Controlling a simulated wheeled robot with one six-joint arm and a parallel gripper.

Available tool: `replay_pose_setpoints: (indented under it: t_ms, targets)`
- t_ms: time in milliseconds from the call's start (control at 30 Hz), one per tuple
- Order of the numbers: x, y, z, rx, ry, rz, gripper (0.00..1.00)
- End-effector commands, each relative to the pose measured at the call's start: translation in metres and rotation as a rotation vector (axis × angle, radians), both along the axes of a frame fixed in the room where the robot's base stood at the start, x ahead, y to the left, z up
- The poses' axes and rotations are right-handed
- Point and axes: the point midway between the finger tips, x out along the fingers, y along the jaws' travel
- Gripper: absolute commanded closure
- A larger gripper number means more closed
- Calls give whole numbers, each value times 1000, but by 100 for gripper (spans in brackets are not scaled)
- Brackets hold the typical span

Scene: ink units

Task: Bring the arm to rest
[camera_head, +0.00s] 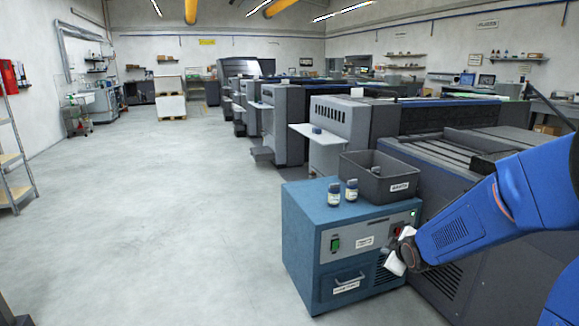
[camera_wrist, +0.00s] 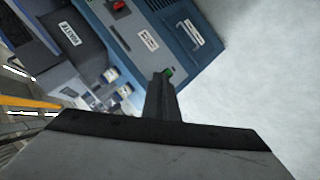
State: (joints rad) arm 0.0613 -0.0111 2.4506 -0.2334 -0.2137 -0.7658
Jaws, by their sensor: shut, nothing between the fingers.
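My blue arm (camera_head: 500,205) reaches in from the right edge of the head view. Its end, my gripper (camera_head: 396,262), is in front of the right part of the blue cabinet's front. In the wrist view my gripper (camera_wrist: 163,80) shows as dark fingers close together, shut and empty. The blue cabinet (camera_head: 310,225) has a green switch (camera_head: 335,244), a labelled drawer and a vent that my gripper partly covers. I cannot tell how far the gripper is from the front.
Two small bottles (camera_head: 334,194) (camera_head: 351,190) stand on the cabinet top beside a dark labelled bin (camera_head: 382,177). Large grey machines (camera_head: 340,120) line up behind. A shelf rack (camera_head: 14,150) stands at the left edge. The pale floor (camera_head: 170,220) on the left is clear.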

Motion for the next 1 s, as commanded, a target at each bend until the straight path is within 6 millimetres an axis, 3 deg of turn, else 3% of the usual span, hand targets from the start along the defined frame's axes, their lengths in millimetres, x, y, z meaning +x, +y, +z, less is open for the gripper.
replay_pose_setpoints:
  t_ms: [100, 500, 1000]
  targets:
    - [-29, -1, 20, 56, 39, -72, 100]
    - [-143, -1, 63, 264, 189, -335, 100]
    - [-306, 16, 87, 516, 382, -651, 100]
